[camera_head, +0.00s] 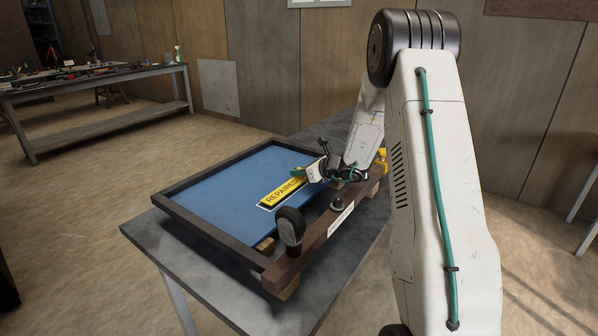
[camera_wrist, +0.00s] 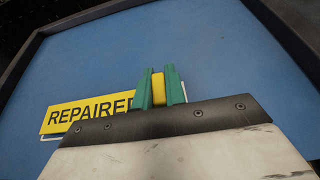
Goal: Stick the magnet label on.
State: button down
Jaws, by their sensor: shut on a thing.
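The yellow magnet label (camera_head: 280,193) reads REPAIRED in black. It lies over or just above the blue panel (camera_head: 224,190); I cannot tell whether it touches. In the wrist view the label (camera_wrist: 88,113) covers most of a white outline (camera_wrist: 50,138) on the panel, which shows along its lower left edge. The label looks slightly tilted against that outline. My gripper (camera_head: 307,173) is at the label's right part. Its green fingers (camera_wrist: 158,82) are shut on a yellow grip piece of the label. The label's right end is hidden behind my gripper.
A dark raised frame (camera_head: 205,238) surrounds the blue panel. A dark round-headed knob (camera_head: 290,226) stands on the near rail, beside a smaller knob (camera_head: 337,201) and a white strip with lettering (camera_head: 341,218). The grey table (camera_head: 160,240) is bare at its near left. A workbench (camera_head: 95,80) stands far left.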

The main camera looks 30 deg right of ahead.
jog(key=shift+f, duration=0.5)
dwell(0.7)
jog(key=c, duration=1.4)
grip_release()
jog(key=shift+o, duration=0.2)
jog(key=v, duration=0.8)
